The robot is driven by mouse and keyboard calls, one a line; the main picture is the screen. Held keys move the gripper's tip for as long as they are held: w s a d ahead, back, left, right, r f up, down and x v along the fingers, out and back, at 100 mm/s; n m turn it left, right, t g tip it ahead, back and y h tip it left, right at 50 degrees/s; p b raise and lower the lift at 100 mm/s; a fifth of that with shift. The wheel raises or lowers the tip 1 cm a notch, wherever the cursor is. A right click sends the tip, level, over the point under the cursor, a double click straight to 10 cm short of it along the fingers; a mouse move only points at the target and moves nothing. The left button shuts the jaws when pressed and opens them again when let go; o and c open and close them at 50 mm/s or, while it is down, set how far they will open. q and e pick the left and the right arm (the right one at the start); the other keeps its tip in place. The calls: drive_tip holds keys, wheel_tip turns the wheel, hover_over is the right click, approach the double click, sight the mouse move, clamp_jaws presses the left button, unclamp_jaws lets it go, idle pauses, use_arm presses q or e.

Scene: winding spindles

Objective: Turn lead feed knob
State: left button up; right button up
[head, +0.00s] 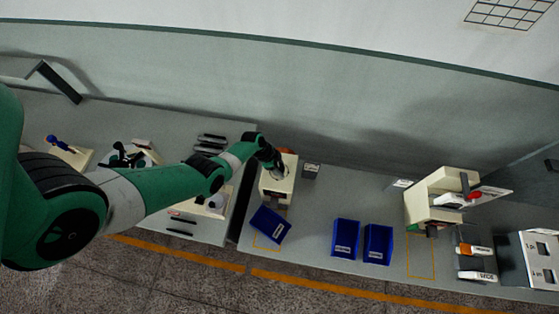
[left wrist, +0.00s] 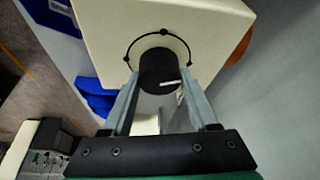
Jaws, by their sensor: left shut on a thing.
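The lead feed knob (left wrist: 159,70) is a black round knob with a white pointer mark, on the face of a cream box in the left wrist view. A black arc with dots runs around it on the face. My left gripper (left wrist: 158,84) has one finger on each side of the knob and is shut on it. In the head view the cream machine (head: 278,190) stands at the bench's middle, and my left gripper (head: 279,169) is at its upper part. The knob is too small to tell there. My right gripper is not in view.
A tilted blue bin (head: 270,225) sits just in front of the cream machine. Two more blue bins (head: 346,238) stand to the right. A small dark box (head: 311,170) is beside the machine. Another cream machine (head: 437,198) stands farther right.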

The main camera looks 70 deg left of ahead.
use_arm(q)
drive_tip(key=shift+f+m+h+b, duration=0.1)
drive_tip(key=shift+m+h+b, duration=0.25)
drive_tip(key=shift+m, duration=0.85)
drive_tip(key=shift+m+g+h, duration=0.25)
drive_tip(key=shift+m+g, duration=0.25)
drive_tip(key=shift+m, duration=0.4)
drive_tip(key=o, duration=1.4)
drive_tip(key=shift+c, duration=0.2)
drive_tip(key=shift+r, duration=0.2)
